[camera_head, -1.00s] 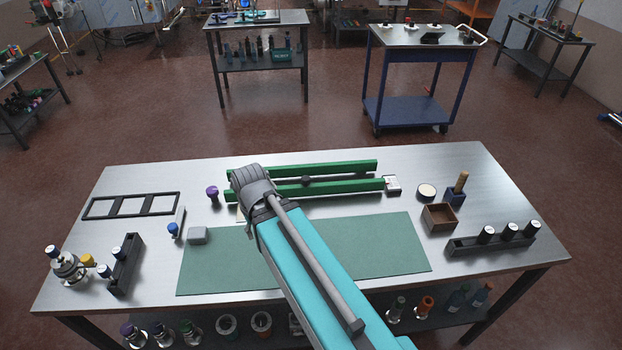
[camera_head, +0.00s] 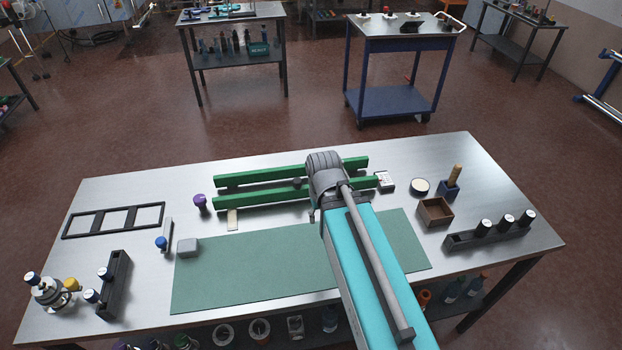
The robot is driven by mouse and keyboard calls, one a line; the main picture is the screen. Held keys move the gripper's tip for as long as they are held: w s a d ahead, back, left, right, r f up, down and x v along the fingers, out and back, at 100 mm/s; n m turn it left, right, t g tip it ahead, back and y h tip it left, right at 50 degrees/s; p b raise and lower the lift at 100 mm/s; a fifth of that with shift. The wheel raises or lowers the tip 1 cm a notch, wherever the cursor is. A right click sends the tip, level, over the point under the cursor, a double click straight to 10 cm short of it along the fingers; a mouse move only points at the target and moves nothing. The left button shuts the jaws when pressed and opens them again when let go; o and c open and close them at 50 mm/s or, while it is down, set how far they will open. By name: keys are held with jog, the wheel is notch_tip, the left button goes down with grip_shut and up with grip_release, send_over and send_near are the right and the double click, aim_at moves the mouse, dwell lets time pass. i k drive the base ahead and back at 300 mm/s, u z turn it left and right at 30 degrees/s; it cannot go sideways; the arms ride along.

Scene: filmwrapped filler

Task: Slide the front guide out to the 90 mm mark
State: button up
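Two parallel green guide rails lie on the steel table in the head view. The front guide (camera_head: 258,197) is the nearer bar and the back rail (camera_head: 262,175) runs behind it. A small dark knob (camera_head: 297,182) shows between them. A small beige plate (camera_head: 233,220) lies at the front guide's left part, and a white marked block (camera_head: 385,181) is by its right end. My arm reaches over the right part of both rails and hides it. My gripper is hidden behind the arm's wrist, so its fingers do not show. No mark reading is legible.
A green mat (camera_head: 245,267) covers the table's front middle. A purple-topped knob (camera_head: 200,203), grey block (camera_head: 188,247) and black frame (camera_head: 114,220) are left. A brown box (camera_head: 435,212), round dish (camera_head: 420,186) and black rack (camera_head: 490,232) are right.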

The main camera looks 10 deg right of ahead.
aim_at(298, 190)
jog(key=z, duration=0.35)
jog(key=k, duration=1.3)
jog(key=u, duration=0.35)
jog(key=i, duration=1)
jog(key=z, duration=0.1)
